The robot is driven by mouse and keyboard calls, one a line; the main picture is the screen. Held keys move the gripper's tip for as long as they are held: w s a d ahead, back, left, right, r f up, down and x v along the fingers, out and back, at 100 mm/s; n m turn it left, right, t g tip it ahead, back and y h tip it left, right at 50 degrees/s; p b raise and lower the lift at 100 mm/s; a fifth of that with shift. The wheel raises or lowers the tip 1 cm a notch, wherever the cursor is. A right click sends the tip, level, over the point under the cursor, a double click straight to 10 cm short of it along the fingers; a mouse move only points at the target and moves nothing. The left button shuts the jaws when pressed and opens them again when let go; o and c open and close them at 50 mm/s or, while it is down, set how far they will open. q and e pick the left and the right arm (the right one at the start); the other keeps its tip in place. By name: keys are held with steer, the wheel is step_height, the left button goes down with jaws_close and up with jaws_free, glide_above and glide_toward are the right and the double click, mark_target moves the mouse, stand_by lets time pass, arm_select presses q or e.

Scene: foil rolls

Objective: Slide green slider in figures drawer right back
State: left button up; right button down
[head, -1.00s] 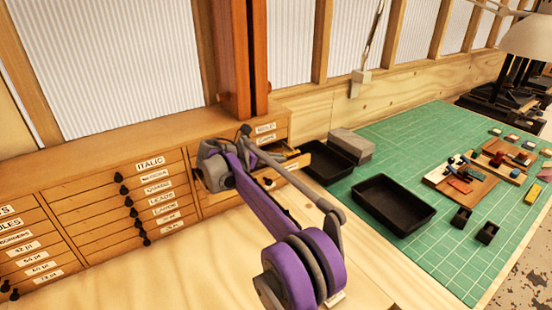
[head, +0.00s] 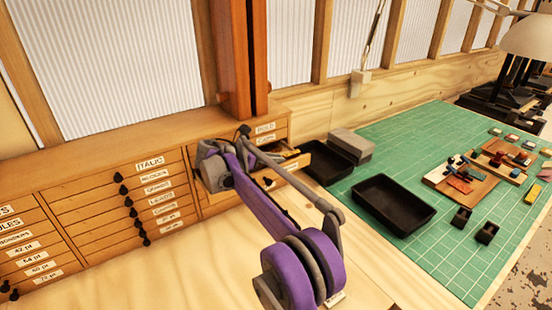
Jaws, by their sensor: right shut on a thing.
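An open drawer (head: 297,161) sticks out of the right-hand cabinet section, below the upper labelled drawers. My right arm reaches from the lower middle to this drawer, and my right gripper (head: 243,135) is at its left part. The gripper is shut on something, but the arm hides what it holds. I cannot make out the green slider; the drawer's inside is mostly hidden behind the arm. My left gripper is not in view.
Closed drawers with black knobs (head: 124,189) fill the cabinet to the left. An orange-brown post (head: 236,60) rises behind the gripper.

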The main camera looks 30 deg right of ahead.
steer(key=a, duration=0.6)
steer(key=shift+s, duration=0.25)
steer(key=shift+d, duration=0.1)
steer(key=c, duration=1.1)
jaws_free()
steer(key=shift+a, duration=0.2)
steer(key=v, duration=1.1)
steer(key=shift+d, duration=0.1)
steer(key=shift+f, duration=0.1)
